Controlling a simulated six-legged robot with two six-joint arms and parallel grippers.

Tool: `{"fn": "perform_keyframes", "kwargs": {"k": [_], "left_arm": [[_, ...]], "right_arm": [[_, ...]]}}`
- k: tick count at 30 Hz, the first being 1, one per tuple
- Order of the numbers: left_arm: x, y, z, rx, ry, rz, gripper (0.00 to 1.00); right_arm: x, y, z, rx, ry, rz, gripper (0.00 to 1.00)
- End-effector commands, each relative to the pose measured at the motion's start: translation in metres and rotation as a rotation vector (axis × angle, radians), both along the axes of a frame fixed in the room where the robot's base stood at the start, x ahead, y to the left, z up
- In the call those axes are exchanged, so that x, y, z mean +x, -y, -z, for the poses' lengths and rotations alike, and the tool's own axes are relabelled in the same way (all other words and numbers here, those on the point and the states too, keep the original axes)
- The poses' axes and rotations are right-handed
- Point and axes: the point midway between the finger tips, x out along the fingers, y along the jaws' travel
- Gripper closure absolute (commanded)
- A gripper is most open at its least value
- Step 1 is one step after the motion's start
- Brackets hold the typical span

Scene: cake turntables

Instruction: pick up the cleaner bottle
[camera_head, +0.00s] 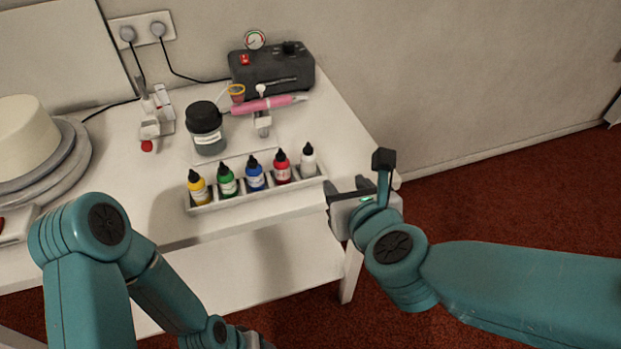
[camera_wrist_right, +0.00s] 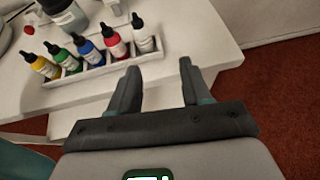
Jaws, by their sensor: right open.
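The white bottle with a black tip (camera_head: 308,161), which I take for the cleaner bottle, stands upright at the right end of a white rack (camera_head: 228,199). It also shows in the right wrist view (camera_wrist_right: 143,40), ahead of and left of the fingers. My right gripper (camera_head: 346,192) is open and empty, just off the table's right edge, to the right of and in front of the bottle, not touching it. Both its fingers show in the right wrist view (camera_wrist_right: 160,68). My left arm reaches down to the bottom edge, where its gripper fingers are out of sight.
Yellow (camera_head: 198,190), green (camera_head: 228,183), blue (camera_head: 256,177) and red (camera_head: 282,169) bottles share the rack. Behind stand a black-lidded jar (camera_head: 207,131), a pink airbrush (camera_head: 264,104) and a black compressor (camera_head: 272,72). A turntable (camera_head: 72,160) with a cake is at left. The front table strip is clear.

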Motion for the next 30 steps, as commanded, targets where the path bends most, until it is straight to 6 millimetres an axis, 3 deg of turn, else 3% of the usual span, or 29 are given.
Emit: {"fn": "perform_keyframes", "kwargs": {"k": [1, 8, 21, 30], "left_arm": [[0.000, 0.000, 0.013, 0.000, 0.000, 0.000, 0.40], [0.000, 0.000, 0.025, 0.000, 0.000, 0.001, 0.40], [0.000, 0.000, 0.040, 0.000, 0.000, 0.001, 0.40], [0.000, 0.000, 0.041, 0.000, 0.000, 0.001, 0.40]], "right_arm": [[-0.004, -0.006, 0.001, 0.011, 0.026, -0.021, 0.52], [-0.009, -0.025, -0.001, 0.024, 0.063, -0.076, 0.52], [0.072, -0.049, 0.033, 0.022, 0.060, -0.074, 0.52], [0.098, -0.056, 0.044, 0.021, 0.060, -0.072, 0.52]]}}
